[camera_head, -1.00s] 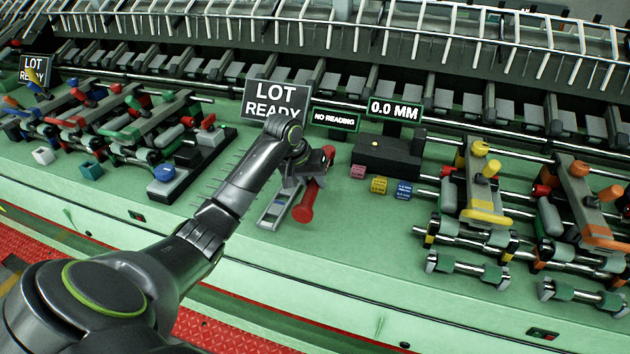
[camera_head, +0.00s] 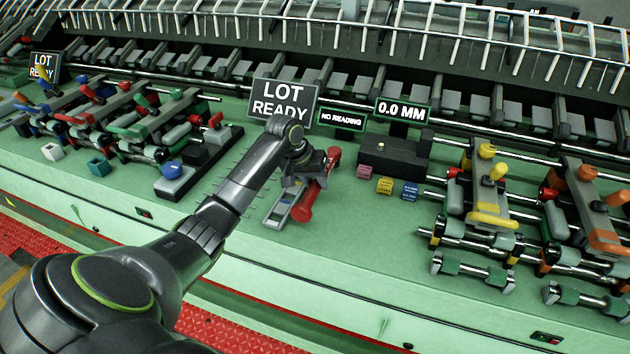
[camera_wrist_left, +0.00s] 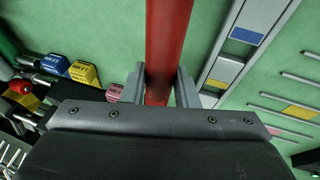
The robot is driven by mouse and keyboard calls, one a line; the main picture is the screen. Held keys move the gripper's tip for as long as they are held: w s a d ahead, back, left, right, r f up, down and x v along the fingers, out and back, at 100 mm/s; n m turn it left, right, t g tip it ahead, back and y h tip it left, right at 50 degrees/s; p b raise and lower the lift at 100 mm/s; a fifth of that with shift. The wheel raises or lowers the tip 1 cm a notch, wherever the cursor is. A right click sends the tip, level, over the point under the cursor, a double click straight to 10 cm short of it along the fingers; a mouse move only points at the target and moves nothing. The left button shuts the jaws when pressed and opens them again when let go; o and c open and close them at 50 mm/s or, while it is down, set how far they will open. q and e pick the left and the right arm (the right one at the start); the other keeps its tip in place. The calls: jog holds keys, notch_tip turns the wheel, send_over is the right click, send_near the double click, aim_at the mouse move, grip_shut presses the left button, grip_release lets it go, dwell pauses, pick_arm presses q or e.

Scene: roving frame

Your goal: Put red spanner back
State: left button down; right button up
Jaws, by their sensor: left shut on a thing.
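The red spanner (camera_head: 302,209) is in the grip of my left gripper (camera_head: 312,180), over the green bench, just right of a grey rack. In the left wrist view the spanner (camera_wrist_left: 168,40) passes as a red bar between the two fingers of my left gripper (camera_wrist_left: 160,88), which are shut on it. Its far end runs out of that view. Whether the spanner touches the bench I cannot tell. My right gripper does not show.
The grey rack (camera_head: 275,215) with coloured labels also shows in the left wrist view (camera_wrist_left: 225,68). Small pink, yellow and blue blocks (camera_head: 385,186) sit right of the spanner. A "LOT READY" sign (camera_head: 283,102) stands behind. Bare green bench (camera_head: 350,240) lies in front.

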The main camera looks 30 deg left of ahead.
pick_arm(q)
jog(key=shift+f, duration=0.8)
jog(key=c, duration=1.1)
grip_release()
jog(key=shift+o, duration=0.2)
jog(key=shift+f, duration=0.1)
jog(key=shift+r+p, duration=0.55)
jog(key=shift+r, duration=3.55)
